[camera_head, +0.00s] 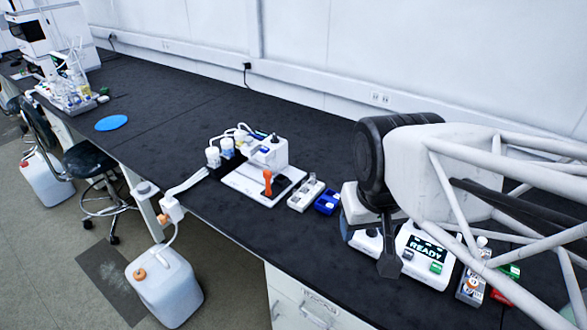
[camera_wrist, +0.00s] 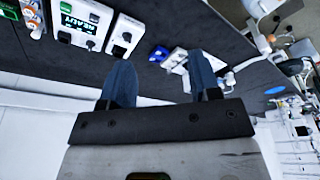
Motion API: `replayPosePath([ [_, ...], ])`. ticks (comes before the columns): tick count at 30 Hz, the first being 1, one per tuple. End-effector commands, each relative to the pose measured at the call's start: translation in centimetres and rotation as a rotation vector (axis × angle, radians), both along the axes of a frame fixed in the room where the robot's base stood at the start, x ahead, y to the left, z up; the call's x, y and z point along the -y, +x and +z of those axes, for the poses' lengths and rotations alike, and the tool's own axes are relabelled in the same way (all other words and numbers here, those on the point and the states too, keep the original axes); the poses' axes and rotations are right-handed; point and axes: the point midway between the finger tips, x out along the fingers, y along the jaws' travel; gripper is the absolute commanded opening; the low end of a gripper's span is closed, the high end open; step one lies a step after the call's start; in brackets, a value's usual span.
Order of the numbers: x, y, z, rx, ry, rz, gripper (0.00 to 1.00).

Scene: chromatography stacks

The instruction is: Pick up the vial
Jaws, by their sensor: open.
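No vial can be made out for certain. A small grey-white rack (camera_head: 306,196) with small items on it and a blue holder (camera_head: 327,203) with a pale top stand mid-bench in the head view; whether either holds the vial is too small to tell. The blue holder also shows in the wrist view (camera_wrist: 158,54), near the gap between my fingers. My gripper (camera_wrist: 161,70) is open, its two blue-grey fingers apart with nothing between them. In the head view, my gripper (camera_head: 390,264) hangs over the bench just left of the READY device, and my arm hides part of the bench.
A white READY device (camera_head: 425,272) stands beside my gripper, with a grey box (camera_head: 470,289) to its right. A white instrument (camera_head: 266,152) with bottles and an orange handle stands left of the rack. A blue disc (camera_head: 111,123) lies farther left, with clear black bench between.

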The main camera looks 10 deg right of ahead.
Motion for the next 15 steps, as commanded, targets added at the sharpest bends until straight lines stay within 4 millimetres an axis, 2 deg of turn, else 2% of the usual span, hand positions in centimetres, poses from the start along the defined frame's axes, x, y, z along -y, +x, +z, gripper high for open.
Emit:
replayPosePath([
  [8, 0.0, 0.4, 0.1, -0.002, 0.001, -0.006, 0.57],
  [15, 0.0, 2.9, 0.3, -0.015, 0.013, -0.054, 0.57],
])
